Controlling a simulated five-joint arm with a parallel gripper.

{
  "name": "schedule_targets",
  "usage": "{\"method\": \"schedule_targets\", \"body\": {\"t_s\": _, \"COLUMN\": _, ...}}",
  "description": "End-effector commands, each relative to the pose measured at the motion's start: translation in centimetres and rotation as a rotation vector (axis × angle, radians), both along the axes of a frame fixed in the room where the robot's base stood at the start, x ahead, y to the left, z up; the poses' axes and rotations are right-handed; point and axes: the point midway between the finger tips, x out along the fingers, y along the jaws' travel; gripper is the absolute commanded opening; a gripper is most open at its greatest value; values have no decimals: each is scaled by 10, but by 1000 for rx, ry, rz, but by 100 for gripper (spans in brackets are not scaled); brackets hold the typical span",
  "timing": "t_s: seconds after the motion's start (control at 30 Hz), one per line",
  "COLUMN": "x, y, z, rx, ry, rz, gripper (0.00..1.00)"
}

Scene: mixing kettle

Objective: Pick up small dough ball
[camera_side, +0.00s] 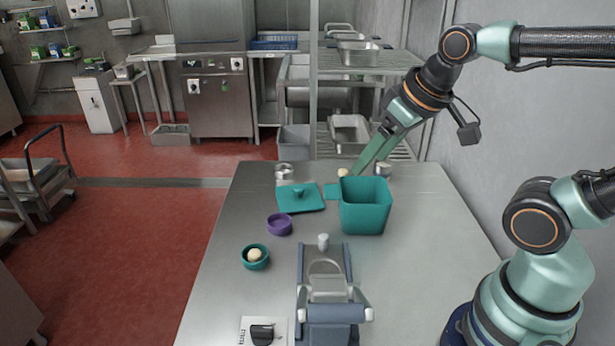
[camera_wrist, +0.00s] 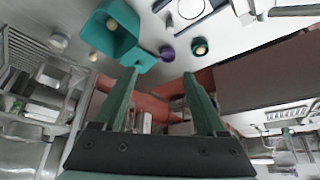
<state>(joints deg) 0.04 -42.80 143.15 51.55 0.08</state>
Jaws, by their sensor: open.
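A small pale dough ball (camera_side: 343,173) shows just behind the teal kettle (camera_side: 364,207), near its back left rim. Another pale ball (camera_side: 255,254) sits in a small teal bowl (camera_side: 246,263) at the front left. My gripper (camera_side: 369,167) points down behind the kettle, a little right of the first ball. It is open and holds nothing. In the wrist view, my gripper (camera_wrist: 160,78) has its fingers spread, and the kettle (camera_wrist: 128,45) lies at the upper left.
A teal lid (camera_side: 313,205) with a knob lies left of the kettle, with a purple bowl (camera_side: 279,224) in front. Metal cups stand at the back left (camera_side: 284,173) and back right (camera_side: 383,168). A grey-blue device (camera_side: 333,310) stands at the front. The right tabletop (camera_side: 430,225) is clear.

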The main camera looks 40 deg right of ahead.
Motion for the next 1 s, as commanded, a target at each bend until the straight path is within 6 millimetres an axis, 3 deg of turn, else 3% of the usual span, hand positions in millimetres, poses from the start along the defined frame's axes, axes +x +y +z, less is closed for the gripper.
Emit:
{"method": "schedule_targets", "body": {"t_s": 0.17, "x": 12, "y": -10, "z": -1, "rx": 5, "ry": 46, "rz": -41, "gripper": 74}}
{"method": "schedule_targets", "body": {"t_s": 0.47, "x": 60, "y": -54, "z": -19, "rx": 33, "ry": 209, "rz": -195, "gripper": 74}}
{"method": "schedule_targets", "body": {"t_s": 0.8, "x": 103, "y": -118, "z": -76, "rx": 82, "ry": 390, "rz": -371, "gripper": 74}}
{"method": "schedule_targets", "body": {"t_s": 1.0, "x": 113, "y": -145, "z": -109, "rx": 108, "ry": 461, "rz": -440, "gripper": 74}}
